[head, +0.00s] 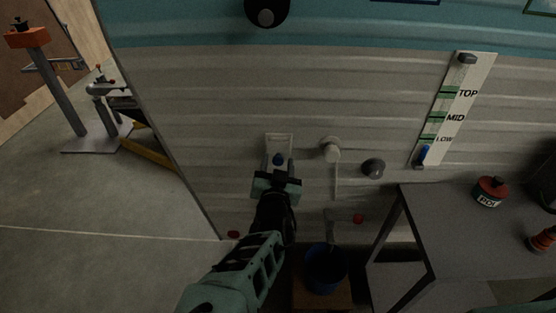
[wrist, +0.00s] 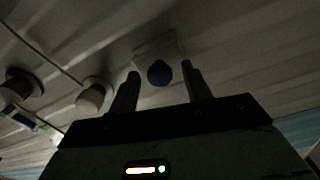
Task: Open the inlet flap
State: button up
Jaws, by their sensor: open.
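A pale rectangular plate (head: 279,138), apparently the inlet flap, is on the lower ribbed camper wall. A blue knob (head: 277,159) shows at its lower part. The wrist view shows the plate (wrist: 157,48) and blue knob (wrist: 159,73) too. My gripper (head: 277,174) is at the knob, reaching up from below in the head view. In the wrist view my open fingers (wrist: 160,76) stand on either side of the knob, with gaps visible. I cannot tell whether a finger touches the plate. My gripper hides the plate's lower edge in the head view.
Right of the plate are a white round fitting (head: 330,149) with a line hanging down and a dark knob (head: 373,168). A level gauge (head: 455,110) is further right. A blue bucket (head: 325,268) and a grey table (head: 470,235) stand below right.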

aim_at(278, 142)
grip_shut()
jog(key=shift+r, duration=0.1)
jog(key=shift+r, duration=0.1)
jog(key=r+g+p, duration=0.1)
jog(key=p, duration=0.1)
jog(key=s+r+g+p, duration=0.1)
jog(key=g+p, duration=0.1)
jog(key=p, duration=0.1)
jog(key=shift+r, duration=0.1)
jog(key=shift+w+r+g+y+p, duration=0.1)
jog(key=shift+r+g+p, duration=0.85)
jog(key=shift+g+p, duration=1.45)
jog(key=shift+w+r+g+y+p, duration=0.15)
jog(key=shift+r+g+p, duration=1.15)
jog(key=shift+p, duration=1.95)
jog(key=shift+w+r+g+y+p, duration=0.1)
jog(key=shift+r+g+p, duration=0.55)
jog(key=shift+g+p, duration=1.9)
